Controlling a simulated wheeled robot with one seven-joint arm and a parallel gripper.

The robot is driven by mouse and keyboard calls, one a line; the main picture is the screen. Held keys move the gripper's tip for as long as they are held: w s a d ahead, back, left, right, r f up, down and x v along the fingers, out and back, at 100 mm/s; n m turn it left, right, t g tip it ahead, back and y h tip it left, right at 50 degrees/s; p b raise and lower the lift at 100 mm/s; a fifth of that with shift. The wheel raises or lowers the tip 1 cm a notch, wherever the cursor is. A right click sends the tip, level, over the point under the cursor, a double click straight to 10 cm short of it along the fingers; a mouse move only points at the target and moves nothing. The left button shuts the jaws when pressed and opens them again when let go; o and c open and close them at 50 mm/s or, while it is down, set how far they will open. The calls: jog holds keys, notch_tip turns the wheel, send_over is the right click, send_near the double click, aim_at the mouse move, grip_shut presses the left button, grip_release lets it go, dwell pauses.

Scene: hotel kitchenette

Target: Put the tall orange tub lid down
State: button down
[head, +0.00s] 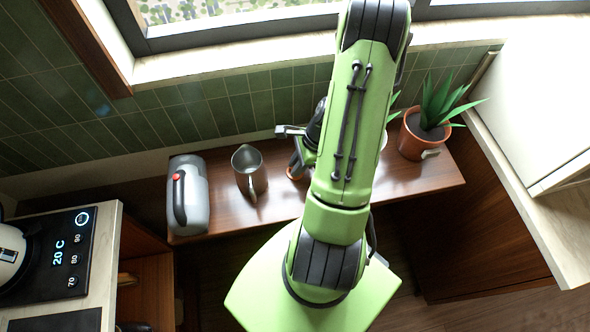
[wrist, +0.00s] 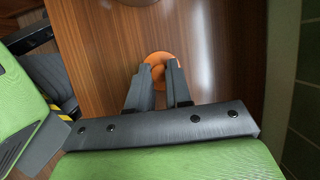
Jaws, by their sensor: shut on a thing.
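The orange lid (wrist: 159,57) shows in the wrist view as a round orange piece at the tips of my gripper (wrist: 158,68). The two dark fingers are shut on its middle part, and the fingertips hide some of it. In the head view a small orange part of the lid (head: 295,175) shows below my gripper (head: 297,168), mostly hidden by the fingers and my green arm. The lid is over or on the brown wooden shelf; I cannot tell whether it touches the wood.
On the shelf (head: 220,222), a metal pitcher (head: 247,173) and a grey container with a dark handle (head: 190,200) stand left of my gripper. A potted plant (head: 424,138) stands at the right. A tiled wall (head: 230,112) runs behind. Bare wood shows around the lid.

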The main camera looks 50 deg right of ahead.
notch_tip(320, 180, up, 10)
jog(key=p, duration=0.2)
jog(key=shift+r, duration=0.15)
dwell(0.4)
